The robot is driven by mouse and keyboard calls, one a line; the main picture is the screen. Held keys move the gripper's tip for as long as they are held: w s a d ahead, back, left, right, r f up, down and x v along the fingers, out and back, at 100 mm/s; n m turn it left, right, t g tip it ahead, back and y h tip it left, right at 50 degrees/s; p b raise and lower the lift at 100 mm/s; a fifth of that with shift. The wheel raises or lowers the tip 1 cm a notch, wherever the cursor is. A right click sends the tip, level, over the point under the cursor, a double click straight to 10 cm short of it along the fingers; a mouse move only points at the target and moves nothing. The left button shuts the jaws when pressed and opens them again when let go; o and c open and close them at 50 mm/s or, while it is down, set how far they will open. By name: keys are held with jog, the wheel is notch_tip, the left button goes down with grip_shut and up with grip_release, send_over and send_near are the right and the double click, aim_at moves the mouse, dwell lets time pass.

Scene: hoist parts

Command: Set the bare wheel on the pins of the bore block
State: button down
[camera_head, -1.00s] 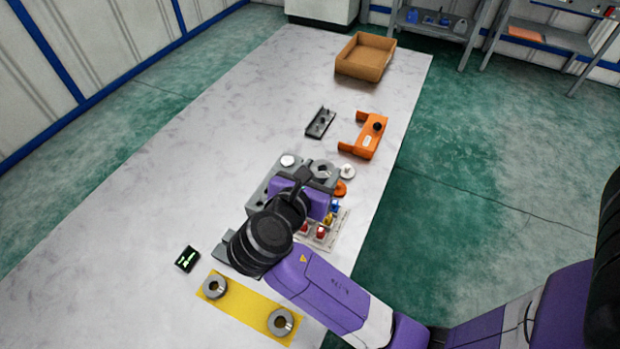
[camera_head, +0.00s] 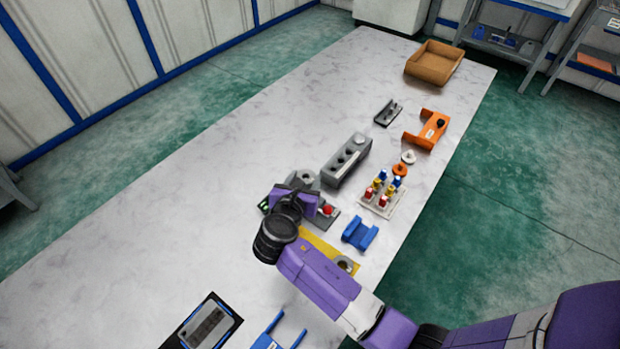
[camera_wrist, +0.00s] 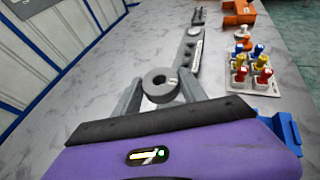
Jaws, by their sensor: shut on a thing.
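The bare wheel, a grey ring with a centre hole, shows in the wrist view (camera_wrist: 160,82) between both fingers. My gripper (camera_wrist: 160,95) is shut on it. In the head view the wheel (camera_head: 304,177) shows just beyond my purple gripper (camera_head: 302,186), which hides part of it.
A tray of coloured pegs (camera_head: 381,199), a blue bracket (camera_head: 360,234) and an orange bracket (camera_head: 427,130) lie to the right. The table's left side is clear.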

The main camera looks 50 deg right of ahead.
jog(key=shift+f+b, duration=2.45)
jog(key=shift+b, duration=0.4)
jog(key=shift+f+b, duration=0.3)
jog(key=shift+f, duration=0.6)
jog(key=shift+p, duration=0.75)
jog(key=shift+f+p, duration=0.3)
jog(key=shift+f+b, duration=0.55)
jog(key=shift+f, duration=0.6)
dwell(0.4)
